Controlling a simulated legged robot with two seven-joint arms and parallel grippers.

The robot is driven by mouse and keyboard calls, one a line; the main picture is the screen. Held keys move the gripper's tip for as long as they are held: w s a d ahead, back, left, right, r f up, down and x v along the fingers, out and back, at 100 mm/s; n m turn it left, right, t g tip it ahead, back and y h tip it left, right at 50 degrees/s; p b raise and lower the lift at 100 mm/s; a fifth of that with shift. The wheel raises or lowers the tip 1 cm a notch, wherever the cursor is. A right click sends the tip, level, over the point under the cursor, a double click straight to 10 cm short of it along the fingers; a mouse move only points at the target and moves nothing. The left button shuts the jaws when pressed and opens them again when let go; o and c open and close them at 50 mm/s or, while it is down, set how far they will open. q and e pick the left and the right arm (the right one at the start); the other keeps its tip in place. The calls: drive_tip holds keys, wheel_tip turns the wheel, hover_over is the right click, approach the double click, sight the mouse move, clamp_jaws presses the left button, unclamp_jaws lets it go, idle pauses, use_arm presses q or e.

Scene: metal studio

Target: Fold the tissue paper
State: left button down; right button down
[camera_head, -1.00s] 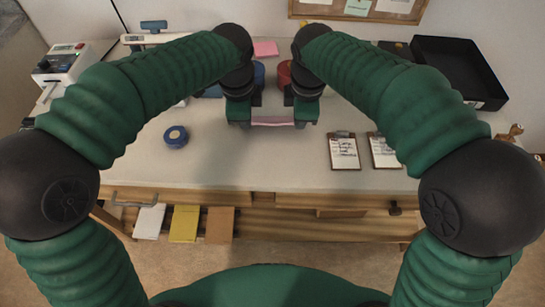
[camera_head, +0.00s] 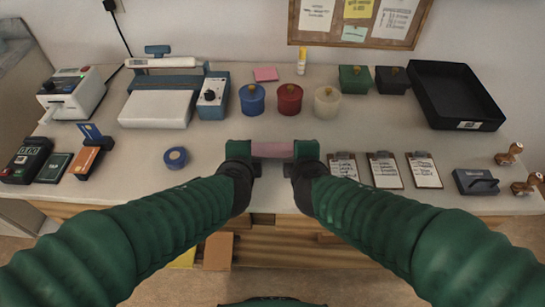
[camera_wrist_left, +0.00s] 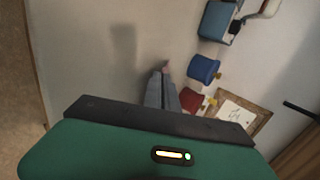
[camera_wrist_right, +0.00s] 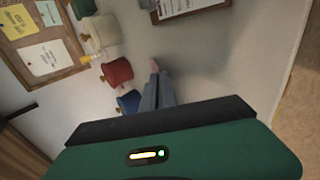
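The pink tissue paper (camera_head: 272,149) shows as a narrow strip stretched between my two grippers, over the middle front of the table. My left gripper (camera_head: 252,149) is at its left end and my right gripper (camera_head: 293,149) at its right end. In the left wrist view the fingers (camera_wrist_left: 163,80) are close together with a bit of pink tissue (camera_wrist_left: 165,68) at the tips. In the right wrist view the fingers (camera_wrist_right: 153,76) look the same, with pink (camera_wrist_right: 154,64) at the tips. I cannot tell how far the strip is above the table.
Blue (camera_head: 252,99), red (camera_head: 289,99) and white (camera_head: 327,102) lidded pots stand behind the grippers. Blue tape (camera_head: 176,158) lies left. Several clipboards (camera_head: 343,165) lie close on the right. A black tray (camera_head: 455,95) is back right. Clear tabletop lies between tape and left gripper.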

use_arm(q)
drive_tip(key=shift+s+f+t, duration=0.15)
drive_tip(key=shift+t, duration=0.15)
use_arm(e)
drive_tip(key=shift+s+f+t, duration=0.15)
drive_tip(key=shift+s+t, duration=0.05)
drive_tip(key=shift+t, duration=0.1)
